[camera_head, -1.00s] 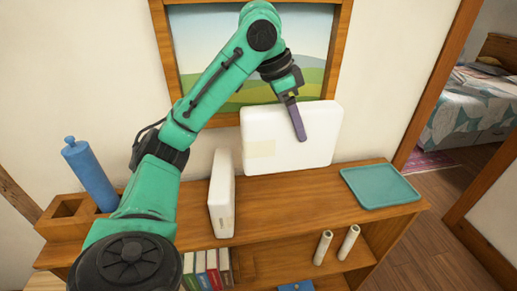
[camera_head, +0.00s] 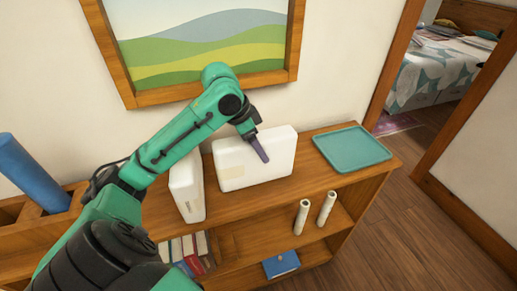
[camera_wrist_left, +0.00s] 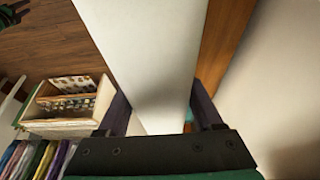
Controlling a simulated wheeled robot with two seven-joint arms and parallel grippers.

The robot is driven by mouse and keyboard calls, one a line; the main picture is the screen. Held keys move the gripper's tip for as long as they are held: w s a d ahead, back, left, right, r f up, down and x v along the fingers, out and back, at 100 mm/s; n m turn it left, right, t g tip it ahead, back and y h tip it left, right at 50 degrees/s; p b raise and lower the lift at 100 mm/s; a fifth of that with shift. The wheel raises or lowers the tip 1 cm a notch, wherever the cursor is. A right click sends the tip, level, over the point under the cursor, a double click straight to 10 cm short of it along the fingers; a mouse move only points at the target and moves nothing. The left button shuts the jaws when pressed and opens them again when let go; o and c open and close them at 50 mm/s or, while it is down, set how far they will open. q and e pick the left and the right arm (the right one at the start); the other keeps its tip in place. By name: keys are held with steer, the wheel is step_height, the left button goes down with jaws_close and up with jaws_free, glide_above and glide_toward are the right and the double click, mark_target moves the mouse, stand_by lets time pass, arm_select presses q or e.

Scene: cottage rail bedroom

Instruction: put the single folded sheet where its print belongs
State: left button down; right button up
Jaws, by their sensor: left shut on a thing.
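My left gripper (camera_head: 262,150) is shut on a thick white slab (camera_head: 232,160), which looks like the folded sheet. One dark finger lies across its front face. In the left wrist view the white slab (camera_wrist_left: 150,50) stands between both fingers. In the head view it is upright above the back of the wooden shelf top (camera_head: 290,193); I cannot tell whether it touches. A pale patch is on its lower left front, with no readable print. A second white slab (camera_head: 187,190) stands upright to its left. My right gripper is not in view.
A teal tray (camera_head: 352,148) lies on the shelf top at right. Below are two pale rolls (camera_head: 302,217), a blue box (camera_head: 281,264) and several books (camera_head: 190,250). A blue cylinder (camera_head: 30,172) stands left. A framed picture (camera_head: 205,45) hangs behind; a patterned bed (camera_head: 440,70) is beyond the doorway.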

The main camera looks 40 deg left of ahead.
arm_select(q)
steer(key=shift+f, duration=0.2)
steer(key=shift+c, duration=2)
jaws_free()
steer(key=shift+f, duration=0.15)
steer(key=o, duration=0.4)
steer(key=shift+c, duration=0.2)
